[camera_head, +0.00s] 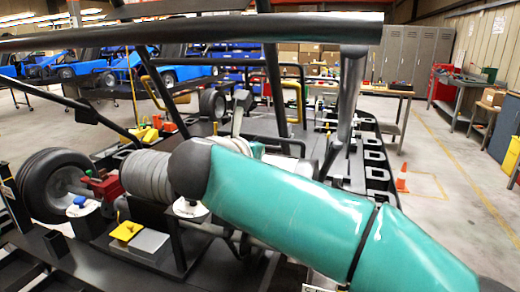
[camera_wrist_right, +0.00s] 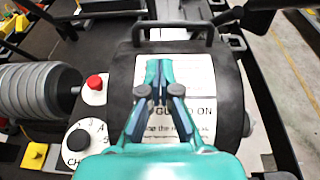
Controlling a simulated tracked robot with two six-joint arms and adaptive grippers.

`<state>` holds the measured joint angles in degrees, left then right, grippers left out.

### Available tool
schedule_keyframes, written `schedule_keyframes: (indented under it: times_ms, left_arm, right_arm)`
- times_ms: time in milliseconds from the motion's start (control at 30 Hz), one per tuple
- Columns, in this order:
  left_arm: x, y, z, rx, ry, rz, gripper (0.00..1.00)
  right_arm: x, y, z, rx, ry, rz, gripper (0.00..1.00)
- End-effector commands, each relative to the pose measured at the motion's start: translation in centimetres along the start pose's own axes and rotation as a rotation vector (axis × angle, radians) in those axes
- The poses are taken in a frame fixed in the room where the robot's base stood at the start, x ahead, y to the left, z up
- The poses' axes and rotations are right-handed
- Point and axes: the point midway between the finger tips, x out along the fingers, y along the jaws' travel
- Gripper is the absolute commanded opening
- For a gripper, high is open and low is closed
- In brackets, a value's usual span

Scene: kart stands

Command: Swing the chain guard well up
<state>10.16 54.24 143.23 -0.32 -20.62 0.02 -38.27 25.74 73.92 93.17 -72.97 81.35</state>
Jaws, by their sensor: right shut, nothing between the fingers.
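The chain guard (camera_wrist_right: 120,75) is a dark curved cover in the right wrist view, with a white printed label (camera_wrist_right: 200,75) whose words include "GUARD ON". A dark bar handle (camera_wrist_right: 178,25) stands across its far end. My right gripper (camera_wrist_right: 159,66) is over the label, its teal fingers shut and empty, with the tips short of the handle. I cannot tell whether they touch the guard. In the head view my right arm's teal links hide most of the guard area. My left gripper is in neither view.
Beside the guard are a red button (camera_wrist_right: 95,83), a black knob (camera_wrist_right: 78,140) and a ribbed grey cylinder (camera_wrist_right: 38,90). Black frame tubes (camera_head: 200,32) cross above the kart. A wheel (camera_head: 50,185) is at left. Open floor with an orange cone (camera_head: 402,178) lies at right.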

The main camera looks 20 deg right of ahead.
Motion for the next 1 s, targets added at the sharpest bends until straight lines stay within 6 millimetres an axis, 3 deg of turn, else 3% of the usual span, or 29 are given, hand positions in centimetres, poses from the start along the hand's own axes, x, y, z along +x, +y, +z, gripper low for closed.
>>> schedule_keyframes:
  times_ms: [200,433,600,1000]
  left_arm:
    - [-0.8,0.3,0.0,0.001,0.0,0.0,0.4]
    - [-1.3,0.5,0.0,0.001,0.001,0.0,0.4]
    - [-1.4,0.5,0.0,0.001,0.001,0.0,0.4]
    - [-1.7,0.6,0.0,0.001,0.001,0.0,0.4]
  right_arm:
    - [4.3,-1.4,0.2,0.003,0.001,-0.026,0.0]
    - [7.6,-1.8,0.2,0.005,0.0,-0.03,0.0]
    - [8.6,-1.9,0.2,0.006,-0.002,-0.029,0.0]
    - [8.7,-1.9,0.4,0.005,0.002,-0.03,0.0]
